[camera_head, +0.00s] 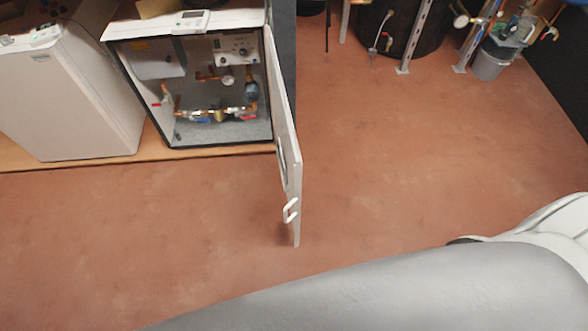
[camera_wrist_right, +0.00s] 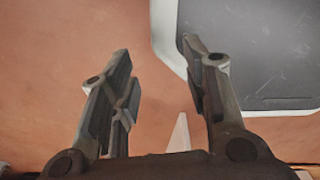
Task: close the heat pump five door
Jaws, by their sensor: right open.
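The open heat pump (camera_head: 205,85) stands at the upper left in the head view, with pipes, valves and a gauge showing inside. Its white door (camera_head: 285,135) is swung wide open, jutting out toward me from the right side of the cabinet. A white handle (camera_head: 290,210) sits near the door's free end. My right gripper (camera_wrist_right: 160,75) shows in the right wrist view with its fingers spread apart and nothing between the tips. It is not in the head view, and I cannot tell its distance from the door. My left gripper is not in view.
A closed white heat pump (camera_head: 65,95) stands left of the open one, on a wooden base. A dark tank (camera_head: 405,25) and a grey bucket (camera_head: 492,60) stand at the back right. The reddish floor (camera_head: 400,170) right of the door is clear. My own arm crosses the bottom.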

